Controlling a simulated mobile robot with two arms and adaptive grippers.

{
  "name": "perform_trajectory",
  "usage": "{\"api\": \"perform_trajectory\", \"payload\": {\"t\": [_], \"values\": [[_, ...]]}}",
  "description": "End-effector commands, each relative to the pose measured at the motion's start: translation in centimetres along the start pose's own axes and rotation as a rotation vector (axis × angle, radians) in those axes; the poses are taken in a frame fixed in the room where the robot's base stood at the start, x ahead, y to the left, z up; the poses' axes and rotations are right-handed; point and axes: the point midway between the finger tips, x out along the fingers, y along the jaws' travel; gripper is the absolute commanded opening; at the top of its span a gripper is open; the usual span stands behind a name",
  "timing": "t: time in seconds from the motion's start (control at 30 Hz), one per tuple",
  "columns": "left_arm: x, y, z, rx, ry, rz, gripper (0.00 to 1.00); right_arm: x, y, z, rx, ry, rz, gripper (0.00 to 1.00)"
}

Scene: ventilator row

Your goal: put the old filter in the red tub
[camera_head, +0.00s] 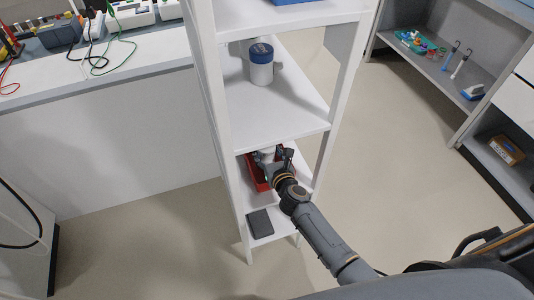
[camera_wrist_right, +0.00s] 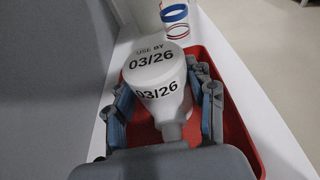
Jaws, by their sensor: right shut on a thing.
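The white filter (camera_wrist_right: 153,72), marked "USE BY 03/26", is between the blue-padded fingers of my right gripper (camera_wrist_right: 165,104), which is shut on it. In the wrist view the red tub (camera_wrist_right: 238,132) shows behind and around the filter. I cannot tell whether the filter touches the tub's floor. In the head view the red tub (camera_head: 256,178) stands on a lower shelf of the white rack. My right gripper (camera_head: 277,163) reaches over it and partly hides it, with a bit of the white filter (camera_head: 266,153) showing. My left gripper is not in view.
The rack's upper shelf (camera_head: 290,112), with a blue-lidded white jar (camera_head: 261,66), lies above the tub. A dark flat box (camera_head: 260,222) lies on the bottom shelf. A blue-and-red banded cylinder (camera_wrist_right: 175,20) stands beyond the tub. Open floor (camera_head: 400,150) lies to the right.

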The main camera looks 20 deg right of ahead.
Motion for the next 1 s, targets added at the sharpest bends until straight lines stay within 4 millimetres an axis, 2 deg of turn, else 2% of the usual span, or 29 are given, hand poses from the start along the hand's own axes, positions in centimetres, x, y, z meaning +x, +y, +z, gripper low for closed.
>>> {"api": "perform_trajectory", "payload": {"t": [0.23, 0.27, 0.33, 0.37, 0.63, 0.77, 0.87, 1.0], "values": [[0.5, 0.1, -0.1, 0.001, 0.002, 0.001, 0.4, 0.1, 0.0, -0.5, 0.0, 0.0, 0.0, 0.23], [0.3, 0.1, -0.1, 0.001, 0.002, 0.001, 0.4, 0.1, 0.0, -0.4, 0.0, 0.0, 0.0, 0.61], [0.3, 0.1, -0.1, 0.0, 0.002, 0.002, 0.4, 0.1, 0.0, -0.4, 0.0, 0.0, 0.0, 0.75], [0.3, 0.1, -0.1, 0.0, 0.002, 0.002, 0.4, 0.1, 0.0, -0.4, 0.0, 0.0, 0.0, 0.77], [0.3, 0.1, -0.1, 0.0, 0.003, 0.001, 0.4, 0.1, 0.0, -0.4, 0.0, 0.0, 0.0, 0.77], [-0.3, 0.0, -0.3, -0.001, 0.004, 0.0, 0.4, -0.1, 0.0, 0.3, -0.001, 0.0, 0.0, 0.77], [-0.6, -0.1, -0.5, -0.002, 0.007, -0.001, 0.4, -1.5, 0.0, 0.1, 0.0, 0.003, 0.0, 0.77], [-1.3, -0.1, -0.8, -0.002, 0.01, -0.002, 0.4, -4.5, 0.0, 0.1, 0.001, 0.004, 0.0, 0.77]]}}
